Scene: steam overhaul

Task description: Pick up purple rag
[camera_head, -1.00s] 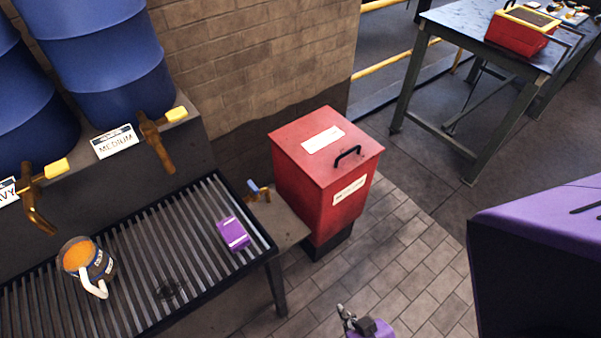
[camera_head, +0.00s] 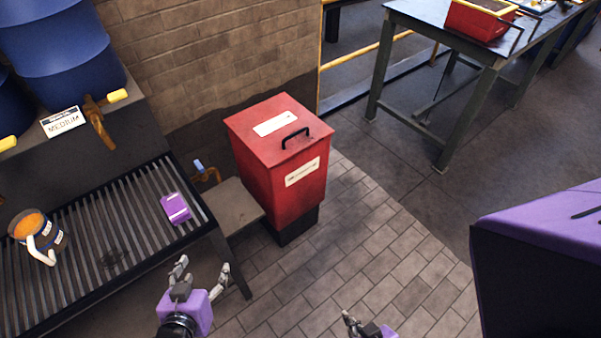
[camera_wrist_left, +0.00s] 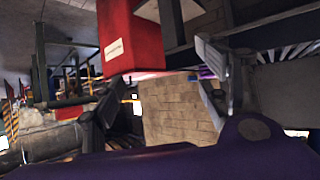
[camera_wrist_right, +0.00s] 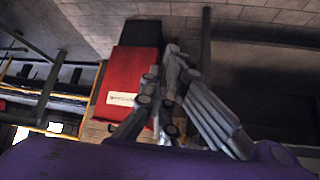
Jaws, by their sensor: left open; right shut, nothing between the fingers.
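The purple rag (camera_head: 175,208), a small folded block with a pale mark, lies on the slatted grate (camera_head: 140,222) near its right end in the head view. My left gripper (camera_head: 202,270) is open and empty, in front of the grate's right corner, apart from the rag and nearer to me. In the left wrist view its two fingers (camera_wrist_left: 158,105) stand wide apart. A sliver of purple behind the right finger there may be the rag. My right gripper (camera_head: 350,318) is at the bottom edge of the head view, partly cut off. Its fingers (camera_wrist_right: 165,100) are together and empty in the right wrist view.
A red lidded bin (camera_head: 282,165) stands right of the grate, with a low ledge (camera_head: 232,205) between. An orange-filled mug (camera_head: 38,235) stands on the grate's left. Blue barrels (camera_head: 60,50) with taps are behind. A workbench (camera_head: 440,45) stands at the back right. Tiled floor is clear.

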